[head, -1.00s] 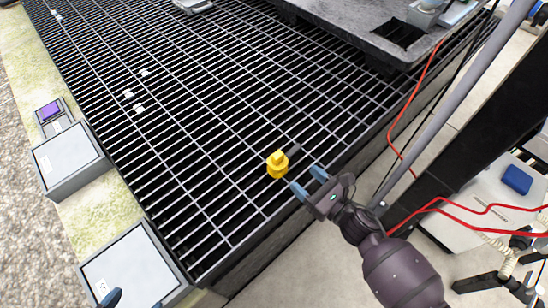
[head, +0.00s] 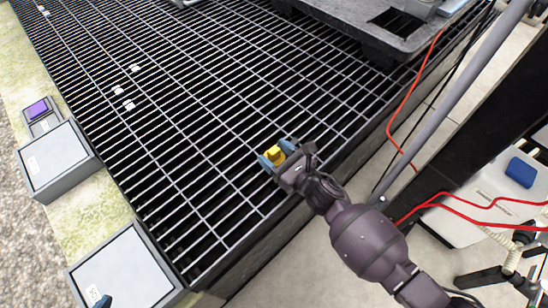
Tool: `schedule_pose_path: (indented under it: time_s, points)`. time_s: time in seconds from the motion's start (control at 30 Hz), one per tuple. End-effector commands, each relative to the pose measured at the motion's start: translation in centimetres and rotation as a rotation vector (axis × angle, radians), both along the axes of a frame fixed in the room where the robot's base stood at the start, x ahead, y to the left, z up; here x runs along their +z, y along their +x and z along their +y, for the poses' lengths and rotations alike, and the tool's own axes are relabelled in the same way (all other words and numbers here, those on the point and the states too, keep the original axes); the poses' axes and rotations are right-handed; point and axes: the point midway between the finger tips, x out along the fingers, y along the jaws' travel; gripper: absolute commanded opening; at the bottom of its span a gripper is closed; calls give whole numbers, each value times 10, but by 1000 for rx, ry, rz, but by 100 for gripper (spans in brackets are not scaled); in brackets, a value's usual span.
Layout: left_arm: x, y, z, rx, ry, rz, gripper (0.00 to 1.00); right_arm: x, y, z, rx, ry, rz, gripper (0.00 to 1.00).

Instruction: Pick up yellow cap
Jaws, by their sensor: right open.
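The yellow cap (head: 276,154) sits on the black grating (head: 190,130), near its right edge. My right gripper (head: 276,156) reaches in from the lower right. Its two blue-tipped fingers are open, one on each side of the cap. I cannot tell whether either finger touches it. Part of the cap is hidden by the fingers. Only a dark blue tip of my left gripper (head: 103,301) shows at the bottom left, over a grey box; its state does not show.
Grey boxes (head: 56,163) with pale tops line the left ledge, one with a purple block (head: 38,109). A dark grey tray (head: 390,45) stands at the upper right. Small white pieces (head: 128,105) lie on the grating. Red cables (head: 470,200) and a grey pole (head: 455,100) are at the right.

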Motion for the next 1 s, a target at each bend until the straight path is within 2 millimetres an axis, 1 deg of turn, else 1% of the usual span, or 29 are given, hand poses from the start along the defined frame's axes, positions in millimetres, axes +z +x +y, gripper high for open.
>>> schedule_pose_path:
  time_s: [0.27, 0.3, 0.47, 0.67, 0.77, 0.87, 0.97, 1.0]
  points:
    - [2, 1, 1, 2, 0, -6, 74, 1, 2, 1, 0, 1, -1, 62]
    - [2, 1, 1, 2, 0, -5, 74, 1, 2, 1, 0, 1, -1, 56]
    - [2, 0, 1, 2, 1, -4, 74, 1, 2, 1, 0, 1, -1, 31]
    - [2, 0, 1, 2, 1, -2, 74, 1, 2, 1, 0, 1, -1, 30]
    - [3, 1, 1, 2, 2, -4, 74, 5, 2, 1, 0, 1, -4, 30]
    - [7, 2, 1, 1, 8, 0, 74, 17, 3, 1, 1, 0, -8, 30]
    - [7, 1, 0, -10, 21, 31, 74, 36, 5, 1, 0, 0, -14, 30]
    - [9, 2, -1, -12, 26, 40, 74, 46, 5, 1, 1, -1, -18, 30]
